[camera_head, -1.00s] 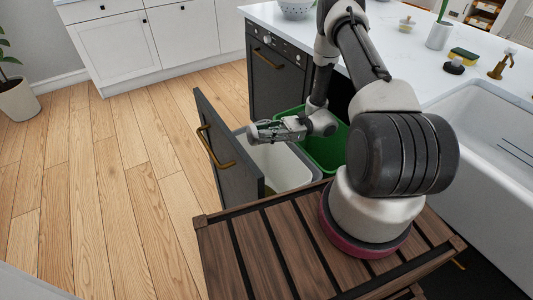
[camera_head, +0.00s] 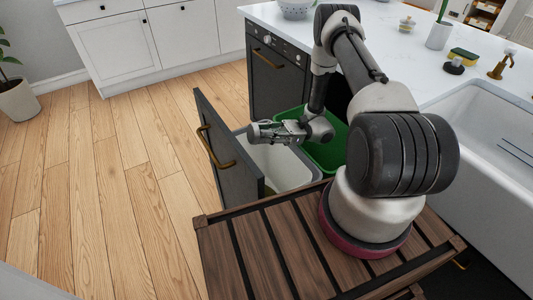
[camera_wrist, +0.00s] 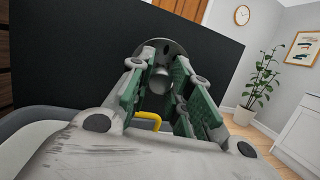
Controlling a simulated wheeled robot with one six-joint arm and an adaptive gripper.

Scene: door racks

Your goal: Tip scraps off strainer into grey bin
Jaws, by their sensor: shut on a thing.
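My gripper (camera_head: 258,134) is over the pulled-out drawer, above the grey bin (camera_head: 280,168), which looks pale grey to white. In the wrist view, my gripper (camera_wrist: 165,95) is shut on the knob of a small grey metal strainer (camera_wrist: 165,46). The strainer's round rim shows beyond the fingertips and looks tilted on its side. Its far face is hidden, so I cannot tell whether scraps are on it. The strainer is hard to make out in the head view.
A green bin (camera_head: 325,148) stands beside the grey bin. The dark drawer front (camera_head: 228,160) with its brass handle (camera_head: 216,150) borders the bins on the left. The counter (camera_head: 400,45) and sink (camera_head: 500,140) are to the right. Open wooden floor (camera_head: 110,170) lies left.

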